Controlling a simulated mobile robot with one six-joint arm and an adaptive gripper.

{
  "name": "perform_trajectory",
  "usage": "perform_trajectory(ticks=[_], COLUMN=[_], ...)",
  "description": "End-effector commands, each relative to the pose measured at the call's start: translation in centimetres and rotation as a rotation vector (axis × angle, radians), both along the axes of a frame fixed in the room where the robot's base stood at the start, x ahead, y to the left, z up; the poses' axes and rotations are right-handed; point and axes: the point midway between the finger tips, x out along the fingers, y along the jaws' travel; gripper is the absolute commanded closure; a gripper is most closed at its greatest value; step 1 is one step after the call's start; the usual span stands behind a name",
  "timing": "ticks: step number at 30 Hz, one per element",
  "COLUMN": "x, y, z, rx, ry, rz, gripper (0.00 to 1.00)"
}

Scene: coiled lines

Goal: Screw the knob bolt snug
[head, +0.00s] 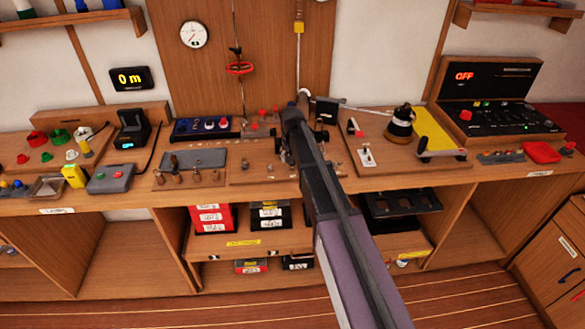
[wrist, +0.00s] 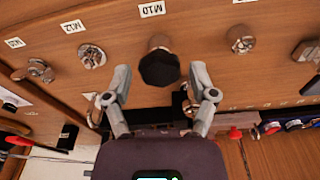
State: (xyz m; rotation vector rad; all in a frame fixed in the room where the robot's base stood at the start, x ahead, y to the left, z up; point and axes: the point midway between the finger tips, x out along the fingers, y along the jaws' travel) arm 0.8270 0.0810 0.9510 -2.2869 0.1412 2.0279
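The knob bolt, with a dark faceted head (wrist: 159,69), stands on the wooden board beside the M10 label (wrist: 152,9) in the wrist view. My gripper (wrist: 160,74) is open, with one finger on each side of the knob and a visible gap on both sides. I cannot tell how deep the fingertips are relative to the knob, or how far the bolt is screwed in. In the head view my gripper (head: 287,156) is small and dark over the middle of the bench, and my arm hides the knob.
Metal fittings flank the knob: one near the M12 label (wrist: 92,56), one at the right (wrist: 241,40). The wooden bench (head: 260,181) is crowded. A black kettle-like pot (head: 400,126) stands right of my arm, and a grey plate (head: 194,160) lies left.

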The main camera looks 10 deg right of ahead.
Motion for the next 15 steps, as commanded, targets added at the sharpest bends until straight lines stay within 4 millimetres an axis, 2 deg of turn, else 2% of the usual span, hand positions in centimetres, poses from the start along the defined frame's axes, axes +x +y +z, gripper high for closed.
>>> perform_trajectory(ticks=[2, 5, 15], x=[0.0, 0.0, 0.0], y=[0.0, -0.01, 0.0], z=[0.0, 0.0, 0.0], rx=[0.0, 0.0, 0.0], ry=[0.0, 0.0, 0.0], rz=[0.001, 0.001, 0.002], gripper=[0.26, 0.0, 0.0])
